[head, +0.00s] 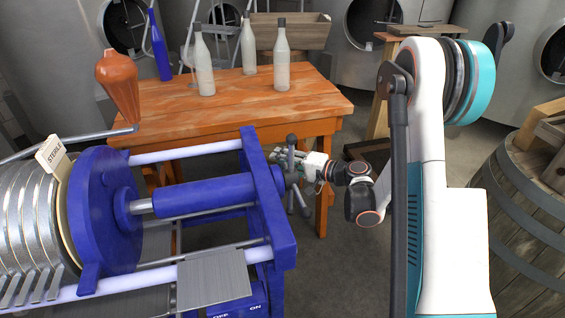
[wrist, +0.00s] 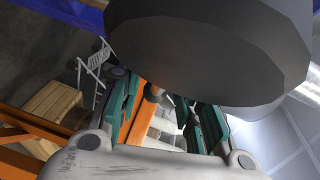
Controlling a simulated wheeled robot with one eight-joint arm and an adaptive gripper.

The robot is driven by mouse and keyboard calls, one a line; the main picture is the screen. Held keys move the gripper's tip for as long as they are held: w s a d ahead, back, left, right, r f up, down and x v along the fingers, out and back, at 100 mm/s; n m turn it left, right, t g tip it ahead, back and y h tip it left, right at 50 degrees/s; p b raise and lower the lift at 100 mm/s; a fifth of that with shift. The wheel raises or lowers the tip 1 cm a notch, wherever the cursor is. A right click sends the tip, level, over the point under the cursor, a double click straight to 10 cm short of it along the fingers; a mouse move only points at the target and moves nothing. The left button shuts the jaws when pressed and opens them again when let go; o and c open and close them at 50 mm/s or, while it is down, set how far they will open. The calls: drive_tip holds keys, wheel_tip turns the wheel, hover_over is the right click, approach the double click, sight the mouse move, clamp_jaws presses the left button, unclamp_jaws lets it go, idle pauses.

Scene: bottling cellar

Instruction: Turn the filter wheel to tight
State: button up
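The filter wheel (head: 291,166) is a dark grey hub with knobbed spokes at the right end of the blue filter press (head: 268,195). One spoke points up and others point down and to the side. My gripper (head: 284,159) is at the wheel, partly hidden among its spokes. In the wrist view, the teal-padded fingers of my gripper (wrist: 165,103) stand apart. A small grey rounded piece shows between them, and I cannot tell whether they touch it. A large dark grey shape, apparently part of the wheel (wrist: 205,55), fills the top, close to the camera.
An orange-brown vessel (head: 118,85) stands above the press at left. A barrel (head: 525,205) stands at right. Grey floor is free below the wheel.

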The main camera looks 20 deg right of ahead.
drive_tip(key=shift+r, duration=0.1)
clamp_jaws()
drive_tip(key=shift+w+d, duration=0.1)
idle(0.7)
